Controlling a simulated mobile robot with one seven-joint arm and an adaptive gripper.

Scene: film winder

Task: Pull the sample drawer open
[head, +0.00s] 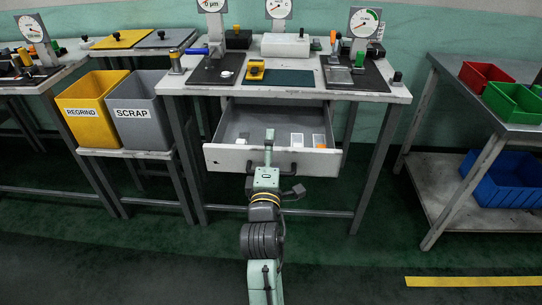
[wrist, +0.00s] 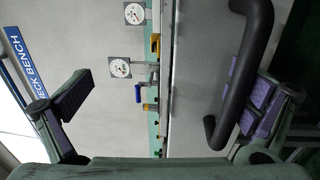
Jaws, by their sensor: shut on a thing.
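The sample drawer (head: 225,158) stands pulled out under the middle bench, and its interior shows from above. Its dark bar handle (head: 296,168) is on the drawer front, partly hidden behind my arm in the head view. In the wrist view the curved black handle (wrist: 243,80) lies between the fingers of my gripper (wrist: 168,100), close beside the right-hand pad. The fingers look well apart there, but my gripper is shut on the handle. My gripper also shows at the drawer front in the head view (head: 268,142).
Small white and orange items (head: 319,141) lie in the drawer's right side. Yellow (head: 89,95) and grey (head: 142,112) bins stand at left. Dial gauges stand on the bench (head: 300,93). A side table (head: 510,128) with trays is at right. The floor in front is clear.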

